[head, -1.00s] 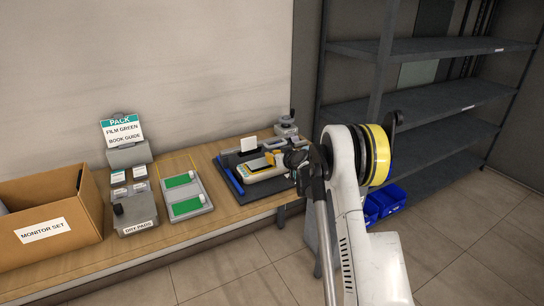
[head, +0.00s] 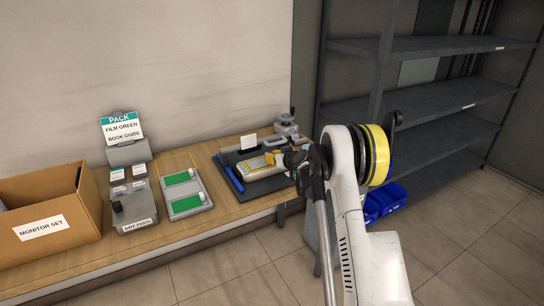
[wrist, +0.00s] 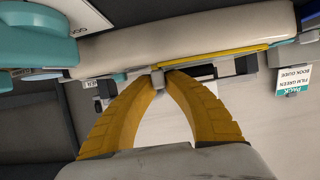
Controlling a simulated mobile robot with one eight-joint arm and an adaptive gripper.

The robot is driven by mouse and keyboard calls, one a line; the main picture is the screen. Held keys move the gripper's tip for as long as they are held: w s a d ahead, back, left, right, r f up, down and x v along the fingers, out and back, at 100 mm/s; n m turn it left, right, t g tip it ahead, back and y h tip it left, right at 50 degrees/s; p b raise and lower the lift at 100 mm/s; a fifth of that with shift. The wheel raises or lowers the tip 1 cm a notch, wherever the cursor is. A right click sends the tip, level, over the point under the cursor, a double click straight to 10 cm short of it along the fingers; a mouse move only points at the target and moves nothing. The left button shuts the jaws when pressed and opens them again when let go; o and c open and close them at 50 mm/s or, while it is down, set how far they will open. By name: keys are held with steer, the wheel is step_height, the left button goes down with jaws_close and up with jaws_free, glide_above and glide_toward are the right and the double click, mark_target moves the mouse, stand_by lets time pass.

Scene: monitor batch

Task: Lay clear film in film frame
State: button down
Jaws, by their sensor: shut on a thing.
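The monitor (head: 272,172), a pale handheld body with a yellow edge, lies on a dark tray (head: 262,187). A yellow-bordered film frame (head: 252,166) with a pale inside shows on its upper face. My gripper (head: 272,159) is at the monitor's far right part, low over it. In the wrist view its yellow fingers (wrist: 165,73) meet on a small grey tab (wrist: 157,82), which seems to belong to the clear film. The clear sheet itself is hard to make out. The monitor's pale side and yellow edge (wrist: 215,59) run just beyond the fingertips.
A blue bar (head: 231,178) and a white card (head: 249,142) are at the tray. A clamp-like fixture (head: 286,127) stands behind. Left are a board with green pads (head: 186,192), a dry-pads box (head: 136,210), a pack sign (head: 121,128) and a carton (head: 50,215). Shelves stand right.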

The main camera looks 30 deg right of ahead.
steer(key=shift+f, duration=0.15)
steer(key=c, duration=1.4)
jaws_free()
steer(key=shift+s, duration=0.1)
steer(key=v, duration=1.2)
steer(key=s+a+r+g+y, duration=0.1)
steer(key=s+a+r+g, duration=0.1)
steer(key=s+a+r, duration=0.55)
steer(key=s+a+r+g, duration=0.2)
steer(key=s+a+r, duration=0.2)
steer(key=s+a, duration=0.65)
steer(key=s+a+f+g, duration=0.1)
steer(key=s+a, duration=0.2)
steer(key=s, duration=0.7)
steer(key=s+a+f+g+h, duration=0.1)
steer(key=s+a, duration=0.3)
steer(key=s, duration=0.7)
steer(key=shift+s+f+g, duration=0.2)
steer(key=shift+f+g, duration=0.1)
steer(key=shift+f, duration=0.55)
